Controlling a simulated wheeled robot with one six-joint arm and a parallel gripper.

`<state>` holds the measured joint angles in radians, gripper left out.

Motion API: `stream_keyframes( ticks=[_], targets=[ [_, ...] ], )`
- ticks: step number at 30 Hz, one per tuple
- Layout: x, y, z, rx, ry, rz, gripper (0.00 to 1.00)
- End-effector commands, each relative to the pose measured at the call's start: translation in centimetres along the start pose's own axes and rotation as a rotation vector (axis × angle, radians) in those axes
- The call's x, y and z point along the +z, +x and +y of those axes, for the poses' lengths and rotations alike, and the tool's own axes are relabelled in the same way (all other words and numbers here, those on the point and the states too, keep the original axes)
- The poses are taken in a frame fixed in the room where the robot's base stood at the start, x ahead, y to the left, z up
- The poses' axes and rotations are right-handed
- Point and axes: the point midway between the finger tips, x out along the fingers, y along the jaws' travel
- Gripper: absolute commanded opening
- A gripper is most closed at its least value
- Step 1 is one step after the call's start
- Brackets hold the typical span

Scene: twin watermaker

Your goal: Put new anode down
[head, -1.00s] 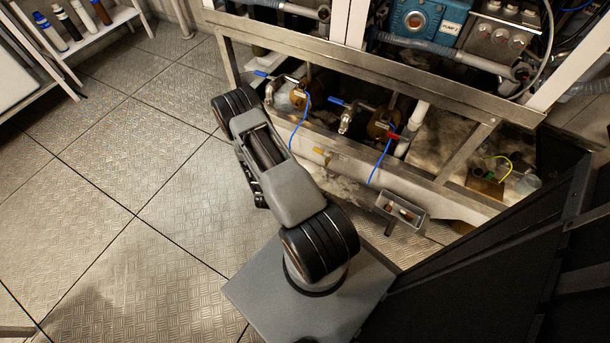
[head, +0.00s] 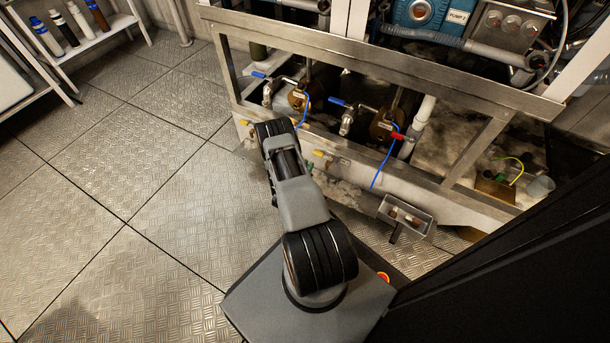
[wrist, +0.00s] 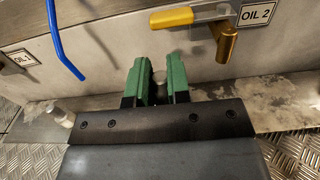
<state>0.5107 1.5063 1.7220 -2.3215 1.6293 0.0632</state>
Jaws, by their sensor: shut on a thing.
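My gripper (wrist: 159,66) shows in the wrist view with its two green fingers close together. It is shut on a small grey piece, which I take to be the new anode (wrist: 159,78); only a little of it shows between the fingers. The fingers point at the pale metal side wall below the machine, between the OIL 1 and OIL 2 labels. In the head view my arm hides most of the gripper and the anode. A small metal tray (head: 416,227) with brownish pieces inside is fixed at the front of the frame, to the right of my arm.
A yellow-handled valve (wrist: 187,17) sits right of my fingers by the OIL 2 label (wrist: 257,14). A blue cable (wrist: 57,42) hangs at the left. Two blue-handled valves stand behind the frame rail (head: 345,53). The floor at left is clear, with a bottle shelf (head: 92,35) beyond.

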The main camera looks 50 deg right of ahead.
Motion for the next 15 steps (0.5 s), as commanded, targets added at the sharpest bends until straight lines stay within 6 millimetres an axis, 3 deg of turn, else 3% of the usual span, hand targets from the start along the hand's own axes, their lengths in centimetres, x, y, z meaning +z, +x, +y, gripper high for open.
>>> stream_keyframes(
  ticks=[1, 3, 15],
  targets=[
    [-1.2, 0.5, 0.4, 0.0, 0.001, -0.002, 0.0],
    [-1.9, 1.0, 0.9, 0.0, 0.002, -0.003, 0.0],
    [-3.7, 2.2, 1.9, 0.0, 0.001, -0.001, 0.0]
  ],
)
